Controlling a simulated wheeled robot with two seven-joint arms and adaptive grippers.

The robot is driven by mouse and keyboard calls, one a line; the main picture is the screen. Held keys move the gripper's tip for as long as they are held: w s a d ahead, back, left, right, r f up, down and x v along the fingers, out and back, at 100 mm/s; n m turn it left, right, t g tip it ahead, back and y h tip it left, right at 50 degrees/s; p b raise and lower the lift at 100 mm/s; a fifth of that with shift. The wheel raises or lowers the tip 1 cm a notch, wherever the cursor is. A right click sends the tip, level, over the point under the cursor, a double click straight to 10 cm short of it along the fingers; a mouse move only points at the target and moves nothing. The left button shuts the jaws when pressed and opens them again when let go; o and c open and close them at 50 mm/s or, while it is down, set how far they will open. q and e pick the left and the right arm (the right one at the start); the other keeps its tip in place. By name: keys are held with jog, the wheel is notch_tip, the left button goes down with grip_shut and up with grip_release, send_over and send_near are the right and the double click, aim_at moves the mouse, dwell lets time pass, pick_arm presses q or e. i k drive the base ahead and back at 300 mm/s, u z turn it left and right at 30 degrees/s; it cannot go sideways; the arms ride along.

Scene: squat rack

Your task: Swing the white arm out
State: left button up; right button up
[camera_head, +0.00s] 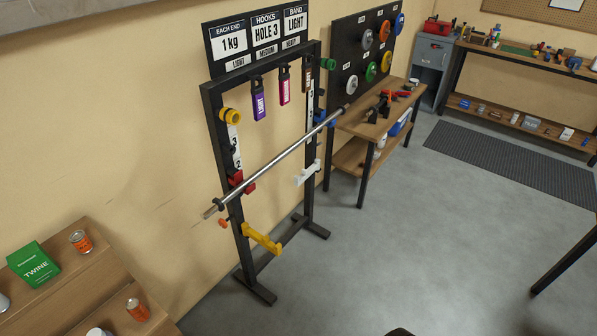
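The white arm (308,173) is on the right upright of the black squat rack (215,125), below the barbell. It looks short and juts from the upright; how far it is turned out is hard to tell at this size. A yellow arm (262,240) sits lower on the left upright and sticks out toward the front right. A silver bar (280,157) lies across the rack at a red hook (241,184) on the left and a blue hook (326,119) on the right.
A sign board (262,38) tops the rack, with hanging bands such as a purple one (260,104) below. A wooden bench (370,125) stands close behind on the right. A shelf with a green twine box (33,265) is at lower left. The grey floor (420,230) in front is clear.

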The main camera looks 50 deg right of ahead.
aim_at(305, 174)
jog(key=z, duration=2.7)
jog(key=i, duration=1.2)
jog(key=u, duration=2.1)
jog(key=i, duration=1.2)
jog(key=z, duration=0.45)
